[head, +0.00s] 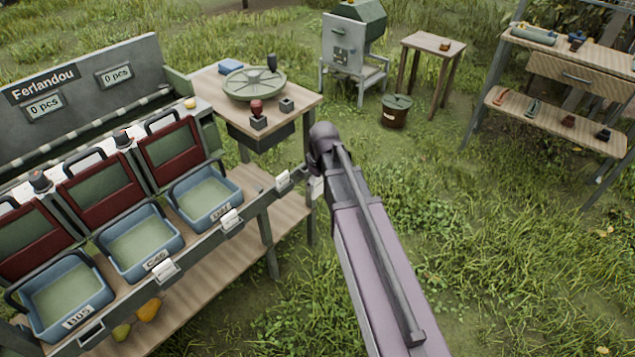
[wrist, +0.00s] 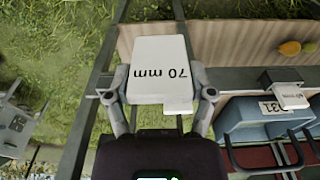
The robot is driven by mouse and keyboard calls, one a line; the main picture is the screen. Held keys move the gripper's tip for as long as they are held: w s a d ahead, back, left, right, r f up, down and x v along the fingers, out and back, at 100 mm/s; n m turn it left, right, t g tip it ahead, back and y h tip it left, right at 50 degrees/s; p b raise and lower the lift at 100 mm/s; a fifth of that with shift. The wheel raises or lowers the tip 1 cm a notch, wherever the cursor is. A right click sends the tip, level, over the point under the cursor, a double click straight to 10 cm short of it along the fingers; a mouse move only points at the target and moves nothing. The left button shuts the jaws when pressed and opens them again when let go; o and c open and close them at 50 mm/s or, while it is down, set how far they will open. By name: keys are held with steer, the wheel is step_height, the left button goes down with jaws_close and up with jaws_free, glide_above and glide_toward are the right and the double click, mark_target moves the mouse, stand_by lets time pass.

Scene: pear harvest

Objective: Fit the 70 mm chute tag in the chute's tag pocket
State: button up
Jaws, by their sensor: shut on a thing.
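The 70 mm chute tag (wrist: 160,55) is a white plate with "70 mm" upside down in the wrist view. My gripper (wrist: 163,92) is shut on it, one finger at each side edge. The tag is over the dark front rail (wrist: 238,76) of the sorting stand. A small white holder (wrist: 180,107) shows just past the tag's lower edge; I cannot tell whether they touch. White holders also sit along the rail in the head view, the end one (head: 284,180) nearest my arm. In the head view my arm hides most of my gripper.
Blue bins (head: 205,197) with red-framed gates line the stand. Pears (head: 149,309) lie on the wooden lower shelf (head: 205,300). A side table (head: 305,92) holds a round green dish (head: 254,83) and stamps.

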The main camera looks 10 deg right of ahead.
steer(key=shift+r, duration=0.2)
steer(key=shift+r+p, duration=3.3)
steer(key=shift+p, duration=0.2)
step_height(320, 180, up, 11)
steer(key=p, duration=1)
steer(key=shift+f+p, duration=0.15)
steer(key=shift+p, duration=0.2)
